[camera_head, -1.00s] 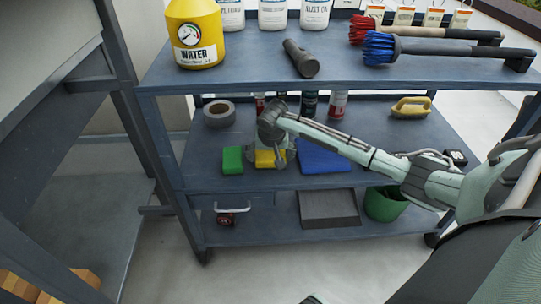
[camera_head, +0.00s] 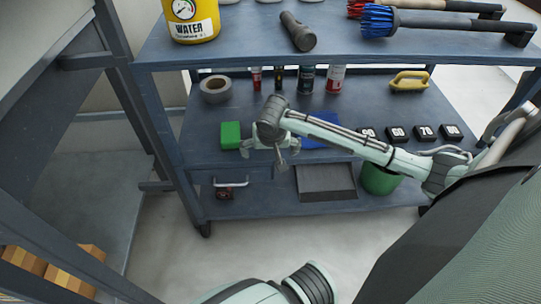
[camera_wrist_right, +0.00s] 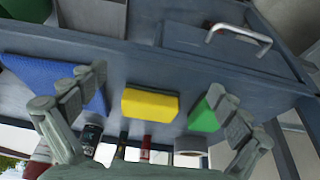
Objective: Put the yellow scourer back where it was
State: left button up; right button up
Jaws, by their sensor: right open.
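My left gripper is not seen.
Black numbered blocks (camera_head: 397,133) sit to the right. Below are a dark tray (camera_head: 326,180) and a green bucket (camera_head: 380,180). The top shelf (camera_head: 245,48) overhangs.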

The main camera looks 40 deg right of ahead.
jog(key=s+a+f+n+y, duration=0.2)
jog(key=s+a+n, duration=0.2)
jog(key=s+a, duration=0.5)
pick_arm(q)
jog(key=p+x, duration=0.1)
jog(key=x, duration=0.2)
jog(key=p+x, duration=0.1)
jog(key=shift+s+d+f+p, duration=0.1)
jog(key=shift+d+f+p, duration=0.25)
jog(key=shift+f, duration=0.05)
pick_arm(e)
jog(key=s+d+f+n, duration=0.2)
jog(key=s, duration=0.3)
jog(key=s+d+f+n+h, duration=0.1)
jog(key=s+d+f, duration=0.1)
jog(key=s, duration=0.4)
jog(key=shift+n+g, duration=0.4)
